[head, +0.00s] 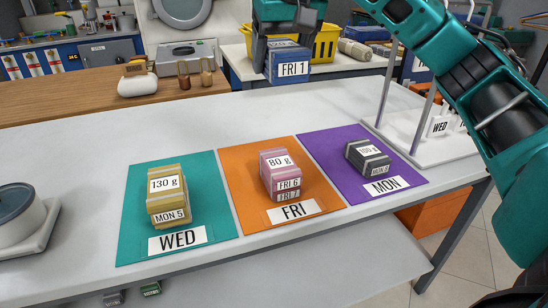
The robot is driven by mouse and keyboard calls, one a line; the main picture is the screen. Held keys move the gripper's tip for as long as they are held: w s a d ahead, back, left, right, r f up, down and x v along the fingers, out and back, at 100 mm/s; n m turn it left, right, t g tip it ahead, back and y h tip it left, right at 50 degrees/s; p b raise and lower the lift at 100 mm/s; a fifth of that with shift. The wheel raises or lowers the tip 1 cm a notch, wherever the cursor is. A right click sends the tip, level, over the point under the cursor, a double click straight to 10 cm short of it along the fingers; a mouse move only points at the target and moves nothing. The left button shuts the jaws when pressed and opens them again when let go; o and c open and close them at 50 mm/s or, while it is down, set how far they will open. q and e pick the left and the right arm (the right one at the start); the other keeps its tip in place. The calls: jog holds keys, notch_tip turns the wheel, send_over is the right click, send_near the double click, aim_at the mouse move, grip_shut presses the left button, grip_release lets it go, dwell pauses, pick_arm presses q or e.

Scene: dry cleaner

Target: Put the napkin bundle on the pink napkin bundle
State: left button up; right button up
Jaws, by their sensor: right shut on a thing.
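My right gripper (287,42) is shut on a blue napkin bundle (289,66) labelled FRI 1, held up in the air beyond the back edge of the white table as seen here. The pink napkin bundle (281,171) rests on the orange FRI mat (240,200). It bears an 80 g tag on top, and the labels FRI 6 and FRI 7 sit one above the other on its front; the lowest layer looks greyer. The held bundle is apart from it. My left gripper is not in view.
A yellow bundle (168,198) tagged 130 g and MON 5 stands on the teal WED mat (135,220). A dark grey bundle (368,158) sits on the purple MON mat (405,172). A white rack (425,140) stands at right, and a round-topped device (18,215) at left.

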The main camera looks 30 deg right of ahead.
jog(key=b, duration=0.3)
send_over(277, 158)
jog(key=s, duration=0.1)
jog(key=f, duration=1.3)
jog(key=shift+s, duration=0.2)
notch_tip(277, 158, down, 5)
jog(key=shift+a+f+b, duration=0.1)
jog(key=shift+f+b, duration=0.1)
jog(key=shift+b, duration=0.55)
jog(key=shift+f, duration=0.1)
jog(key=o, duration=0.6)
jog(key=shift+f, duration=0.1)
jog(key=o, duration=0.5)
